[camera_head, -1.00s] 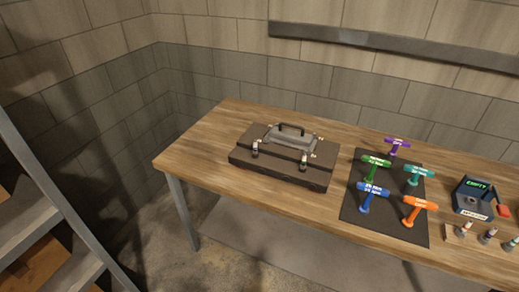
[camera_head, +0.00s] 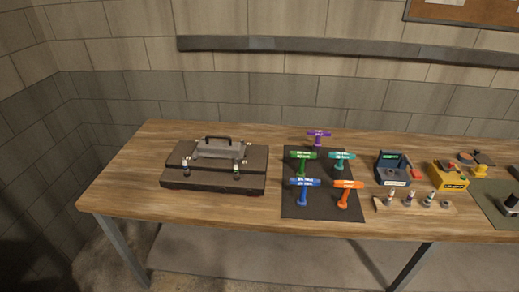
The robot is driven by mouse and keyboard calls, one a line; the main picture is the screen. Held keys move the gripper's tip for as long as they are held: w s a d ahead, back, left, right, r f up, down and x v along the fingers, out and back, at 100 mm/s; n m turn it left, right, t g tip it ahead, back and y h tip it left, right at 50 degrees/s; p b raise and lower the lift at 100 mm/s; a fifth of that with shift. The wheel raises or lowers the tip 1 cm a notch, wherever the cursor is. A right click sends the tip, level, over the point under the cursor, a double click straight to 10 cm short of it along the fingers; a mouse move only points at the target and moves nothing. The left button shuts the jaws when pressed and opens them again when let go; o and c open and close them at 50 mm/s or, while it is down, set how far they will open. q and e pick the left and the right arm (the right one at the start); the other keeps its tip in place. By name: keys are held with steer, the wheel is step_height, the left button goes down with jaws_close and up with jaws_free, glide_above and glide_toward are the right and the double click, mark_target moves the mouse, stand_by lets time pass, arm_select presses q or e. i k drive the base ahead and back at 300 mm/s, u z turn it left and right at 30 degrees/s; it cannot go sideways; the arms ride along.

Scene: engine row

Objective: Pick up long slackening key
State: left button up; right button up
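Several T-handled keys stand upright on a dark mat (camera_head: 322,211) near the middle of the wooden table. They are a purple key (camera_head: 318,135) at the back, a green key (camera_head: 303,158), a teal key (camera_head: 341,158), a blue key (camera_head: 304,186) at the front left and an orange key (camera_head: 346,188) at the front right. Their handle labels are too small to read, so I cannot tell which is the long slackening key. Neither of my grippers is in view.
A dark block with a grey handled cover (camera_head: 217,165) sits left on the wooden table (camera_head: 140,168). Right of the mat are a blue box (camera_head: 394,170), a yellow box (camera_head: 448,176) and a wooden strip with small parts (camera_head: 420,208). The table's front edge is clear.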

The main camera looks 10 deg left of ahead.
mark_target(317, 145)
steer(key=z, duration=0.65)
steer(key=k, duration=1)
steer(key=z, duration=1)
steer(key=i, duration=1.7)
steer(key=u, duration=1.35)
steer(key=i, duration=0.9)
steer(key=u, duration=1.1)
